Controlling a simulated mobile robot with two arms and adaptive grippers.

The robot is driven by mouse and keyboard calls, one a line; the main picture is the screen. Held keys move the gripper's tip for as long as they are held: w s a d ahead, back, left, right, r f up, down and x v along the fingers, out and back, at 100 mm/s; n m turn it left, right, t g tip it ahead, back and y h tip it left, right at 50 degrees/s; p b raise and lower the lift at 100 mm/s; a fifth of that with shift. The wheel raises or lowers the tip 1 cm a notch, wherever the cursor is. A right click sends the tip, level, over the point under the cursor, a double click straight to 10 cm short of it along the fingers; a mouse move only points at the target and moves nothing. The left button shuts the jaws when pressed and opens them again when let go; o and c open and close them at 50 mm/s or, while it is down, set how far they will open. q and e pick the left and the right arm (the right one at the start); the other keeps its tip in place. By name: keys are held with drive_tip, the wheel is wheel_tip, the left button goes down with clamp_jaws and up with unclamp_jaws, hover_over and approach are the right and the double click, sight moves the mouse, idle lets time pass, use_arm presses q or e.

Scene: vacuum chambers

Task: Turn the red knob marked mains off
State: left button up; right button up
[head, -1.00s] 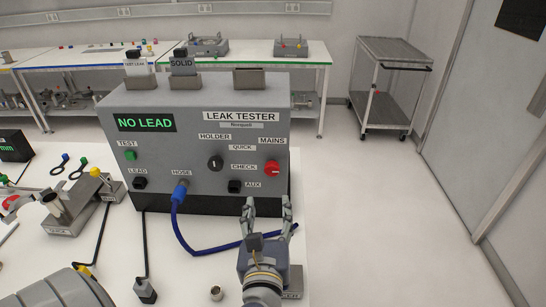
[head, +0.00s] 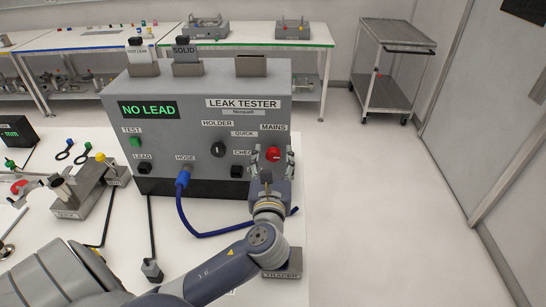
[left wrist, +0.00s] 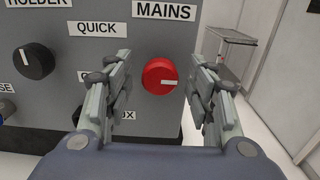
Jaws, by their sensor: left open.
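The red mains knob (head: 273,154) is on the right side of the grey leak tester's (head: 195,110) front panel, under the MAINS label. In the left wrist view the red knob (left wrist: 160,76) shows between my fingers, its white mark pointing right. My left gripper (head: 271,158) is open, with a finger on each side of the knob. In the left wrist view the fingertips (left wrist: 162,62) stand apart from the knob on both sides, and nothing is held. My right gripper is not in view.
The black holder knob (head: 217,149) is left of the red knob. A blue hose (head: 184,208) loops from the panel over the white table. A block marked TRACER (head: 282,272) stands near my left arm. A fixture (head: 85,190) is on the left.

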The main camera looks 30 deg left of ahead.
use_arm(q)
drive_tip(key=c, duration=0.8)
drive_tip(key=shift+c, duration=1.4)
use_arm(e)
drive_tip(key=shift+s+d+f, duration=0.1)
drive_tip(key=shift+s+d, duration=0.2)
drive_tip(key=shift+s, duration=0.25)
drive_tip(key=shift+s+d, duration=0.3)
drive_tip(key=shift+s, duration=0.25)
